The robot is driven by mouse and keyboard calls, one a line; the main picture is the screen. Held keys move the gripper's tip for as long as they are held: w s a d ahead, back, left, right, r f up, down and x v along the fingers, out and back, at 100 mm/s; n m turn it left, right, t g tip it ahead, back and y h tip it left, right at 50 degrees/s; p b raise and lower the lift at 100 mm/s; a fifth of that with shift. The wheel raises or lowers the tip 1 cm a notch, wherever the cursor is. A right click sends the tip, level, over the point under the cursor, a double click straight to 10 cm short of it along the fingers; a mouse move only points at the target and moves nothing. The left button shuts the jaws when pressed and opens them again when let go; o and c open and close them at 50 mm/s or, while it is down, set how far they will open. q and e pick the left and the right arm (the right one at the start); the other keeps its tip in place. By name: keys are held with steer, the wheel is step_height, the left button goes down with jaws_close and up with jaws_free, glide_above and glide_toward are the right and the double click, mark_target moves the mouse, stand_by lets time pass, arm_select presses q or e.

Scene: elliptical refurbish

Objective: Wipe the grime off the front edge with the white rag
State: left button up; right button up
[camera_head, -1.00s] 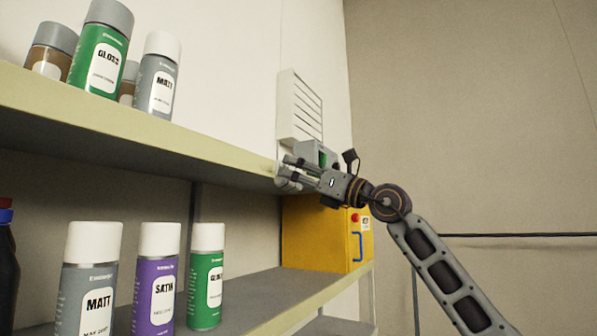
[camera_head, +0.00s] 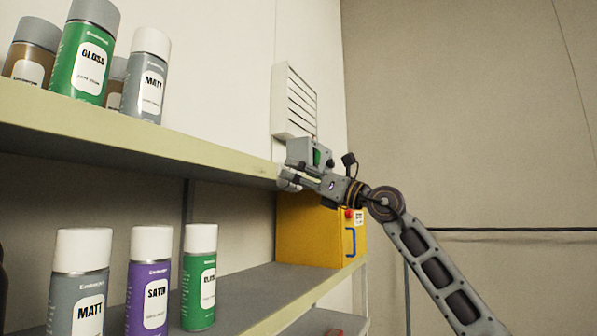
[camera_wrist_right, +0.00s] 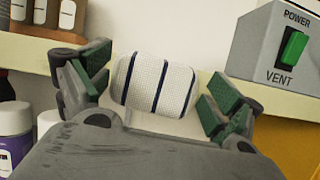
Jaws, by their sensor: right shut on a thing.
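The white rag (camera_wrist_right: 155,84), with dark blue stripes, is held between the green-padded fingers of my right gripper (camera_wrist_right: 155,90) in the wrist view. In the head view my right gripper (camera_head: 292,178) is at the right end of the upper shelf's front edge (camera_head: 150,152), and a little of the rag shows at its tips. The edge is pale yellow-green. I cannot make out clear grime on it, and the gripper hides its right end. Whether the rag touches the edge I cannot tell. My left gripper is not in view.
A grey power switch box (camera_wrist_right: 275,50) marked VENT stands close by the right gripper. Several spray cans, such as the green gloss can (camera_head: 84,50), stand on the upper shelf. More cans (camera_head: 150,280) and a yellow case (camera_head: 318,230) are on the lower shelf.

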mark_target(272, 165)
steer(key=shift+f, duration=0.1)
stand_by(0.6)
steer(key=shift+s+a+b, duration=0.5)
steer(key=shift+s+b, duration=0.1)
steer(key=shift+s, duration=0.15)
steer(key=shift+s+a+b, duration=0.5)
steer(key=shift+s+b, duration=0.1)
steer(key=shift+s, duration=0.1)
steer(key=shift+s+a, duration=0.1)
steer(key=shift+s+a+b, duration=0.5)
steer(key=shift+s+b, duration=0.25)
steer(key=shift+b, duration=0.1)
steer(key=shift+s+a+b, duration=0.4)
steer(key=shift+s+b, duration=0.15)
steer(key=shift+s, duration=0.1)
